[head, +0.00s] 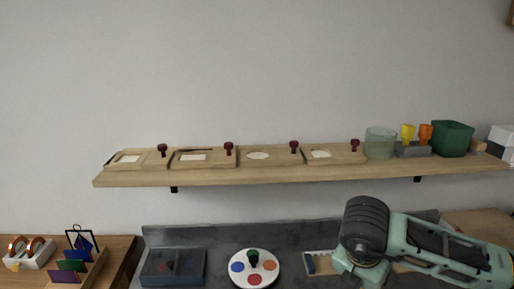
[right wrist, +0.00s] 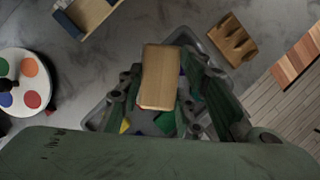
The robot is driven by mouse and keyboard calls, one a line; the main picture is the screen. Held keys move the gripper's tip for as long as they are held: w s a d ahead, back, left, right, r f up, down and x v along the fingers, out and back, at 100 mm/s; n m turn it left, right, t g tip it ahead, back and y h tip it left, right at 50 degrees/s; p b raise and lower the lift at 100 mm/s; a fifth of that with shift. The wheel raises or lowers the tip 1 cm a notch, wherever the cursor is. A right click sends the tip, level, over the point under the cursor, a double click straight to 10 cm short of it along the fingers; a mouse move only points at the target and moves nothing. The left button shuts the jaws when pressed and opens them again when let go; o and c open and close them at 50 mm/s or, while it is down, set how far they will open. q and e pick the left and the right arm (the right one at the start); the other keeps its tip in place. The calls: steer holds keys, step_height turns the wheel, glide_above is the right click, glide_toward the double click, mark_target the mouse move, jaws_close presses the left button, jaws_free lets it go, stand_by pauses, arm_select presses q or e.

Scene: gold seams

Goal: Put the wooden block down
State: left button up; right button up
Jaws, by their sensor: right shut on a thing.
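The wooden block (right wrist: 160,78) is a plain light-brown oblong in the right wrist view. My right gripper (right wrist: 161,88) is shut on it, with one dark green finger on each side. The block is held over a grey tray (right wrist: 212,52) with coloured pieces in it. How high it hangs above the tray, I cannot tell. In the head view my right arm comes in from the right, and the block and the fingertips are hidden or out of frame. My left gripper is in neither view.
A round white palette (head: 253,268) with coloured spots and a blue-grey tray (head: 173,267) lie on the grey surface. A slotted wooden holder (right wrist: 229,40) stands beside the tray. A wall shelf (head: 270,176) carries wooden panels, a glass and a green pot.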

steer(key=n, duration=0.2)
steer(key=s+n+t+y, duration=0.1)
steer(key=n, duration=0.1)
steer(key=s+f+n+y, duration=0.1)
steer(key=n, duration=0.1)
steer(key=shift+a+n, duration=0.25)
steer(key=shift+n, duration=0.05)
steer(key=n, duration=0.2)
steer(key=n+y, duration=0.1)
steer(key=s+n+y, duration=0.1)
steer(key=n, duration=0.1)
steer(key=shift+s+a+f+n, duration=0.1)
steer(key=shift+a+f+n, duration=0.1)
steer(key=shift+a+n, duration=0.15)
steer(key=s+a+n+g, duration=0.2)
steer(key=s+n+g, duration=0.2)
steer(key=n, duration=1.2)
steer(key=s+a+n+g, duration=0.2)
steer(key=s+n+g, duration=0.2)
steer(key=n, duration=1.3)
steer(key=shift+s+a+f+g+h, duration=0.3)
steer(key=shift+s+f+h, duration=0.1)
steer(key=shift+s, duration=0.1)
steer(key=shift+w+r, duration=0.1)
steer(key=shift+r, duration=0.05)
steer(key=shift+d, duration=0.1)
